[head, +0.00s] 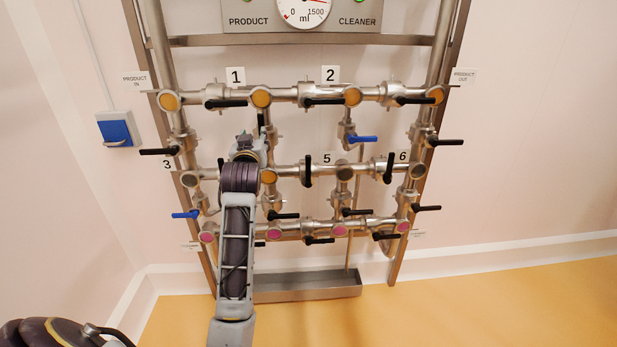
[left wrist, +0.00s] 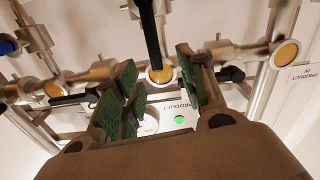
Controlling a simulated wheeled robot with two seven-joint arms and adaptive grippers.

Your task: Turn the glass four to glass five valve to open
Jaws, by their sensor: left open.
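The black handle of the glass four to glass five valve (head: 307,170) stands upright, across its horizontal pipe, in the head view. Glass five (head: 344,172) is a dark round window to its right. Glass four (head: 268,176) is to its left, beside my arm, which seems to hide its label. My left gripper (head: 245,143) is open, up and left of this handle and apart from it. In the left wrist view its green-padded fingers (left wrist: 158,65) have a different black handle (left wrist: 150,30) between them in the picture; contact cannot be told. My right gripper is out of view.
Top-row yellow glasses (head: 353,95) and black handles run above. Blue handles (head: 362,139) stick out at upper right and lower left. A lower pipe row has pink glasses (head: 339,230). A metal trough (head: 305,285) sits below. Space in front of the right half is clear.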

